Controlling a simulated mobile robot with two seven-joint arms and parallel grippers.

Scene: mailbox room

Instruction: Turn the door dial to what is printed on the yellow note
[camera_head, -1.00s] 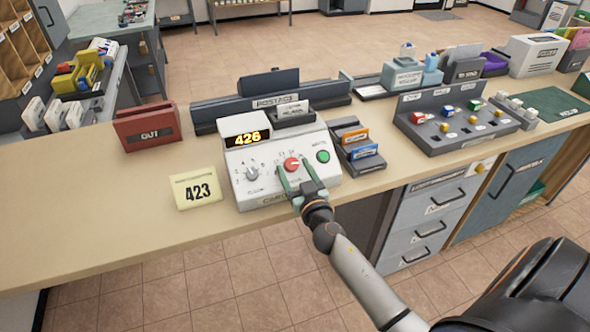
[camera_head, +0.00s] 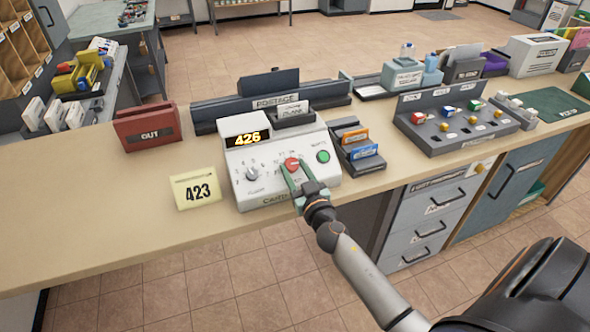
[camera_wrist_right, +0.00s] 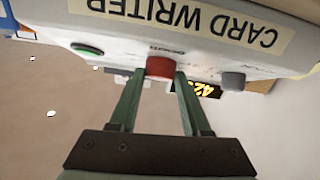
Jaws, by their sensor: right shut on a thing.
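The yellow note (camera_head: 196,188) on the counter reads 423. The white card writer (camera_head: 262,182) stands to its right, and its display (camera_head: 247,138) reads 426. The red dial (camera_head: 291,164) sits in the middle of its sloped front, between a grey knob (camera_head: 251,174) and a green button (camera_head: 323,156). My right gripper (camera_head: 291,167) is shut on the red dial. In the right wrist view the two green fingers (camera_wrist_right: 157,84) hold the sides of the red dial (camera_wrist_right: 160,67). My left gripper is not in view.
A red OUT holder (camera_head: 147,127) stands left of the card writer. A small rack with orange and blue cards (camera_head: 362,166) and a grey switch panel (camera_head: 462,137) are to the right. The counter's left front (camera_head: 90,225) is clear.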

